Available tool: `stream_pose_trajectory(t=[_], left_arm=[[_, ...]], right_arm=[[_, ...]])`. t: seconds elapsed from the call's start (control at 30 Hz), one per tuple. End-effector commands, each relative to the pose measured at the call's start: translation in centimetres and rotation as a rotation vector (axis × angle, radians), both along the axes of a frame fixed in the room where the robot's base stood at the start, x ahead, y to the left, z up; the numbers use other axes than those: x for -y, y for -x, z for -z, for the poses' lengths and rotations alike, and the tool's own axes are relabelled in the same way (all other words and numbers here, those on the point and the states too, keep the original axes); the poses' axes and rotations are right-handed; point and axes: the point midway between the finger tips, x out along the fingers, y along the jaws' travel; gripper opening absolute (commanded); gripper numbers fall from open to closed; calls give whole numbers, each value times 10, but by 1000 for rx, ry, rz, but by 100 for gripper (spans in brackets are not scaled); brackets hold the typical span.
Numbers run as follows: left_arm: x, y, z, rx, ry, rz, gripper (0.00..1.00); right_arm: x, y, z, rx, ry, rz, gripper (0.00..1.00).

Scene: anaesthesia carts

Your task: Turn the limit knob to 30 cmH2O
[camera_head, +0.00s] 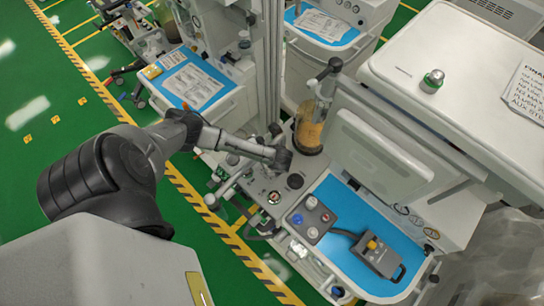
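My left arm comes in from the left and reaches over the cart's breathing-system block (262,187). My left gripper (281,160) is at the far end of that arm, low over the block, close to the canister. Its fingers are too small and overlapped to tell whether they are open or shut. A dark round knob (295,181) stands on the block just below and right of the gripper. A round dial-like part (274,197) sits lower left of it. I cannot tell which is the limit knob, and no scale is readable. My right gripper is not in view.
A canister of amber granules (308,138) stands behind the gripper. A vertical grey post (272,60) rises behind. Green floor is free at left.

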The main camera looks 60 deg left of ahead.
Motion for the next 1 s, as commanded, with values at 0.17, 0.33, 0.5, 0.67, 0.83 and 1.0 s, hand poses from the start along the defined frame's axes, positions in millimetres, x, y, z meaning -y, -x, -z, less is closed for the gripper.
stream_pose_trajectory(t=[0.17,0.33,0.5,0.67,0.83,1.0], left_arm=[[1,0,0,0,1,3,24],[1,0,0,0,1,2,24],[0,0,0,0,1,2,63],[0,0,0,1,1,1,74],[0,0,0,1,1,1,74],[4,-1,-11,2,1,2,74]], right_arm=[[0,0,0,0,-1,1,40],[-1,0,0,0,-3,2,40],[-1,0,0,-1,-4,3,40],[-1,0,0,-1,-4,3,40],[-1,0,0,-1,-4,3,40],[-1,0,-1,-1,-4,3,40]])
